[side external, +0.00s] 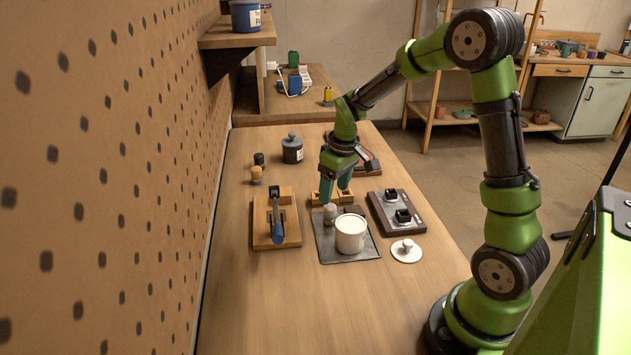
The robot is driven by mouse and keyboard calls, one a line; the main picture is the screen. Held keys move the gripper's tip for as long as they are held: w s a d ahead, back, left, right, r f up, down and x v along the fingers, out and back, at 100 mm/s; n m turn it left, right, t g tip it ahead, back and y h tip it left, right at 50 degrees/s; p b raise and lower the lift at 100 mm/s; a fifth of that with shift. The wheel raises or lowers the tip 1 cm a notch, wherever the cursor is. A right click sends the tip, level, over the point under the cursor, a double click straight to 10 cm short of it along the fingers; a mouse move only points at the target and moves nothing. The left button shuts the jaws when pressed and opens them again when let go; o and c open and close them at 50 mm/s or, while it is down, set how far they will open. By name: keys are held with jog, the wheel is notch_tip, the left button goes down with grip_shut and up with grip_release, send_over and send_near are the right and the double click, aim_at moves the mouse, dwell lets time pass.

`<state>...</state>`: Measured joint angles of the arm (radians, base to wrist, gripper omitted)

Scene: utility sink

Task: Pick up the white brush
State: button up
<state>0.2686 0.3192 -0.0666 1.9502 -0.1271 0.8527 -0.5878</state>
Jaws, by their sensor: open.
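My gripper (335,190) points down over the far part of a grey tray (372,250), with its teal fingers apart and nothing visibly held between them. I cannot make out a clear white brush. A small pale upright object (330,213) stands on the tray just below the fingers; it is too small to tell if it is the brush. A white pot (350,236) stands on the tray in front of it. A small brown block (353,210) sits behind the pot, partly hidden.
A wooden stand with a blue-handled tool (277,222) is to the left. A dark panel with black fittings (398,212) and a white lid (406,251) are to the right. A grey jar (292,149) stands farther back. The near tabletop is clear; a pegboard wall borders the left.

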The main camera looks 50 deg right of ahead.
aim_at(330, 206)
jog(key=f, duration=0.2)
jog(key=w+f, duration=0.1)
jog(key=f, duration=0.4)
jog(key=shift+w+d+f, duration=0.3)
jog(key=shift+d+f, duration=0.05)
jog(key=shift+f, duration=0.05)
jog(key=c, duration=1.1)
notch_tip(330, 206, up, 10)
jog(key=shift+r, duration=0.1)
jog(key=o, duration=0.5)
jog(key=c, duration=0.4)
